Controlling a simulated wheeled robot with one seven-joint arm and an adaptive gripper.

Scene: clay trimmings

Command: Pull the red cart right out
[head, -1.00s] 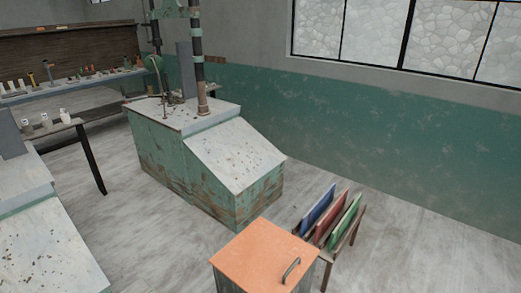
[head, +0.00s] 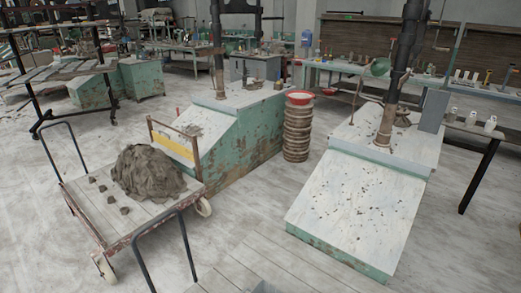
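A low flatbed cart with a worn reddish frame (head: 150,222) stands at the left in the head view. A grey-brown clay heap (head: 147,173) lies on its plank deck, with several small clay lumps (head: 110,198) beside it. A yellow panel (head: 172,146) is at its far end, close to a green slant-topped machine (head: 235,135); I cannot tell whether they touch. Pale wheels (head: 203,207) show at two corners. My gripper is not in view.
A second slant-topped machine (head: 350,205) stands at the right. A stack of round sieves or pans (head: 297,130) stands between the machines. A dark rack (head: 70,75) is behind the cart at the left. Floor is open left of the cart and in front of the machines.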

